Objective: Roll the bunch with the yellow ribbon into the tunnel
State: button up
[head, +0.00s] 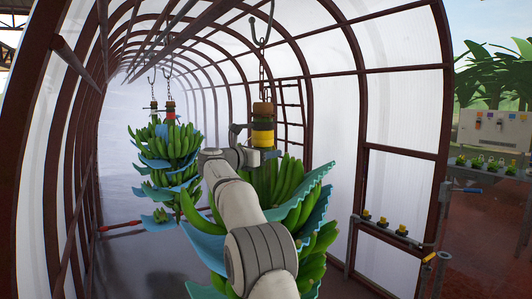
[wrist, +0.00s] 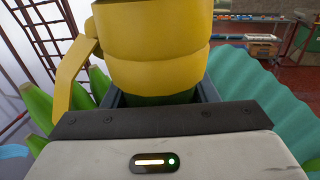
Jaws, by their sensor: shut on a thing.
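The bunch with the yellow ribbon (head: 288,178) hangs upright from a chain and hook at the tunnel mouth, with blue sheets between its green bananas. Its yellow ribbon (head: 263,132) wraps the stem near the top; it fills the upper middle of the wrist view (wrist: 152,50). My gripper (wrist: 155,98) is shut around the stem just below the ribbon. In the head view my arm covers part of the bunch, and the fingertips are mostly hidden behind the stem.
Inside the tunnel at left hang other bunches, the nearer with a red ribbon (head: 170,116). Dark red arches and translucent walls (head: 394,125) enclose the tunnel. A ladder (head: 291,110) stands by the right wall. A red-tipped bar (head: 120,227) juts out low at left. A control box (head: 494,130) stands outside right.

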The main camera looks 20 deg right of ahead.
jog(key=shift+d, duration=0.15)
jog(key=o, duration=1.3)
jog(key=shift+o, duration=0.2)
jog(key=shift+a+f, duration=0.1)
jog(key=shift+a, duration=0.2)
jog(key=b, duration=0.3)
send_over(249, 179)
jog(key=shift+w, duration=0.15)
